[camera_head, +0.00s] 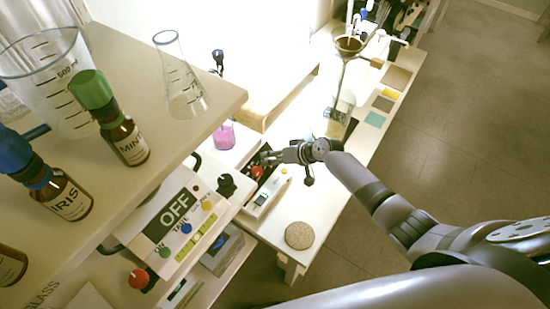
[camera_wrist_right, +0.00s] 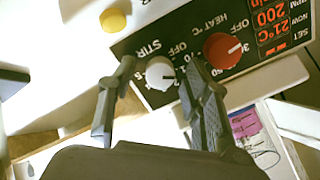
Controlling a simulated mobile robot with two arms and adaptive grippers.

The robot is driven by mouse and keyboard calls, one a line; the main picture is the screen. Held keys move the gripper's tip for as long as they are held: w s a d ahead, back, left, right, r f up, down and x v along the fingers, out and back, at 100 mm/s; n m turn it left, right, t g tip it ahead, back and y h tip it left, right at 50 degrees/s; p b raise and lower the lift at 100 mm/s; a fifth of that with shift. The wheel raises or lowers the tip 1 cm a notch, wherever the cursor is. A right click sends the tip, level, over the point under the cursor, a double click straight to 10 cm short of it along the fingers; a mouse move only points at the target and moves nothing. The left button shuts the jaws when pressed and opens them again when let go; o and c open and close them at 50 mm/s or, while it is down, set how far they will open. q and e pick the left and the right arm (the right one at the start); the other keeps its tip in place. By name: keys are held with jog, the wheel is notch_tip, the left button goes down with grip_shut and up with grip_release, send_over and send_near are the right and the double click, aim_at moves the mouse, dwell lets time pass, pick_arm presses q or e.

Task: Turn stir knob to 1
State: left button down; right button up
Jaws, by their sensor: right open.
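The pale stir knob (camera_wrist_right: 160,73) sits on a dark panel (camera_wrist_right: 217,20) under the label STIR in the right wrist view. Its pointer setting is too small to read. My right gripper (camera_wrist_right: 161,66) is open, with one finger on each side of the stir knob; I cannot tell if they touch it. In the head view my right gripper (camera_head: 279,156) is at the front of the stirrer, beside the red heat knob (camera_head: 257,172), and hides the stir knob. The red heat knob (camera_wrist_right: 222,50) is just right of my right-hand finger in the wrist view. My left gripper is not in view.
A yellow button (camera_wrist_right: 113,20) is left of the panel. A shelf (camera_head: 150,185) with bottles and glassware is at left. A beaker of pink liquid (camera_head: 224,136) stands behind.

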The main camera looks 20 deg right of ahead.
jog(key=v, duration=1.2)
dwell(0.4)
